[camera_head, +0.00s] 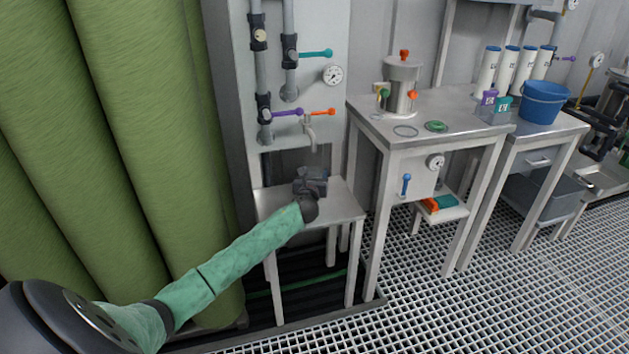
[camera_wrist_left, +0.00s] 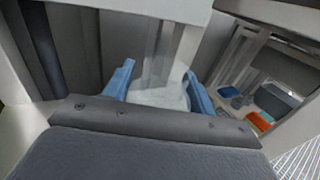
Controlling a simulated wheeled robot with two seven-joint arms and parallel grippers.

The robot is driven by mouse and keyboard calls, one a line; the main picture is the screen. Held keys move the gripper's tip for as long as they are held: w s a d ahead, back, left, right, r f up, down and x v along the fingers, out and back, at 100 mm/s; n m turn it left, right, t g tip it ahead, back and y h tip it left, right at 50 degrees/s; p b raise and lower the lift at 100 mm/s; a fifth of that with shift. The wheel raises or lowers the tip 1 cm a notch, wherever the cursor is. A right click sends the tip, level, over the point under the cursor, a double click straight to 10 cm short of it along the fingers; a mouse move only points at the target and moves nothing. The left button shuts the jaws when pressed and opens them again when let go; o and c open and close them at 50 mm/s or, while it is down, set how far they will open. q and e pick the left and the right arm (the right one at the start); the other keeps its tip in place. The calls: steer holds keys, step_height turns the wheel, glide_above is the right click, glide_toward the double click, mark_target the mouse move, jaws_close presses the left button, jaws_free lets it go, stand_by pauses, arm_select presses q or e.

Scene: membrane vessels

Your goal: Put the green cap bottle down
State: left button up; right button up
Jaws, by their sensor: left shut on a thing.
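My left gripper (camera_head: 312,182) is over the small low table (camera_head: 345,208) below the tap. In the left wrist view its two blue fingers (camera_wrist_left: 160,92) are shut on a pale, see-through bottle (camera_wrist_left: 162,84). The bottle's green cap is not visible. In the head view the gripper hides the bottle, so I cannot tell whether its base touches the table top. My right gripper is not in view.
A tap (camera_head: 309,130) sticks out from the pipe panel above the low table. A taller bench (camera_head: 470,128) with a metal vessel (camera_head: 402,85) stands to the right. Large green cylinders (camera_head: 130,120) fill the left. The low table's right side is bare.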

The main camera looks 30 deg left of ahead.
arm_select(q)
steer(key=shift+f, duration=1.15)
steer(key=shift+f, duration=0.1)
steer(key=o, duration=1.1)
steer(key=shift+c, duration=0.2)
steer(key=shift+s+d, duration=0.2)
steer(key=shift+s, duration=0.25)
steer(key=v, duration=1)
steer(key=shift+s+d, duration=0.15)
steer(key=shift+s, duration=0.35)
